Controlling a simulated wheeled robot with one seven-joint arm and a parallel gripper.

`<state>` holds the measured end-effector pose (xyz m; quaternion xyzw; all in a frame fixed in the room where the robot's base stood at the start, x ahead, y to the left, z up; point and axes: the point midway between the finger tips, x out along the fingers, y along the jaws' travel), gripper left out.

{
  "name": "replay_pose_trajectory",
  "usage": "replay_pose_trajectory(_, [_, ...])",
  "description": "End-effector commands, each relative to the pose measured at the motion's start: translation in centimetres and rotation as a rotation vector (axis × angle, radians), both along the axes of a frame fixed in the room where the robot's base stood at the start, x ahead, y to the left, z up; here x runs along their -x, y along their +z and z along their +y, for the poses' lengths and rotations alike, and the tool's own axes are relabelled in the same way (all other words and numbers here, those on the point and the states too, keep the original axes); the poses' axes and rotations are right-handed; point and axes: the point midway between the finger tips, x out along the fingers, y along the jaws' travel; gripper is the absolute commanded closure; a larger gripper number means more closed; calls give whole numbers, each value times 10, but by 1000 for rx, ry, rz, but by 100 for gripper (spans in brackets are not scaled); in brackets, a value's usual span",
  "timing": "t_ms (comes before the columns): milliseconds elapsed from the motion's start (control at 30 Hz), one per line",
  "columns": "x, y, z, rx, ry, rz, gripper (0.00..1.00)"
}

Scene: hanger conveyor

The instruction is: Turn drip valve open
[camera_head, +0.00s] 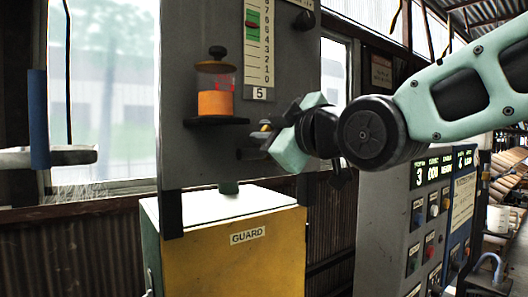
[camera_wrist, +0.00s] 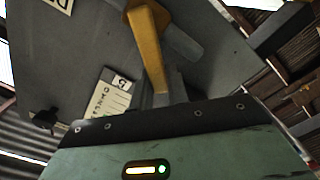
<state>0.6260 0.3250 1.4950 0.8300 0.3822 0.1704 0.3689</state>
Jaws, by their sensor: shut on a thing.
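The drip valve's yellow lever (camera_wrist: 150,45) crosses the upper middle of the wrist view, angled down toward my gripper's edge. A small yellow bit of the lever (camera_head: 265,126) shows in the head view, at the right side of the grey panel. My gripper (camera_head: 272,138) is at the lever and shut on it, reaching in from the right. Its fingers and the valve body partly hide each other, so the exact grip is not clear. A white label (camera_wrist: 107,105), tilted and partly cut off, sits beside the valve. The lever's setting cannot be told.
The grey panel (camera_head: 185,165) carries an orange-filled reservoir (camera_head: 215,103) on a dark shelf and a numbered scale (camera_head: 258,45). A yellow guard box (camera_head: 235,265) stands below. A control cabinet (camera_head: 380,215) with buttons and displays stands right, under my arm.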

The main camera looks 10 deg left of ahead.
Motion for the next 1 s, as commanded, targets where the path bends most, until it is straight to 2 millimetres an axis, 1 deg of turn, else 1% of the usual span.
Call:
replay_pose_trajectory(33, [0, -5, 0, 13, 0, -15, 100])
replay_pose_trajectory(300, [-1, -5, -1, 55, 1, -61, 100])
replay_pose_trajectory(733, [-2, -4, -1, 59, 1, -66, 100])
replay_pose_trajectory(767, [-2, -4, -1, 59, 1, -66, 78])
replay_pose_trajectory(800, [-2, -4, -1, 59, 1, -65, 67])
replay_pose_trajectory(833, [-2, -4, -1, 59, 1, -65, 62])
replay_pose_trajectory(1000, [-2, -4, -1, 59, 1, -65, 62])
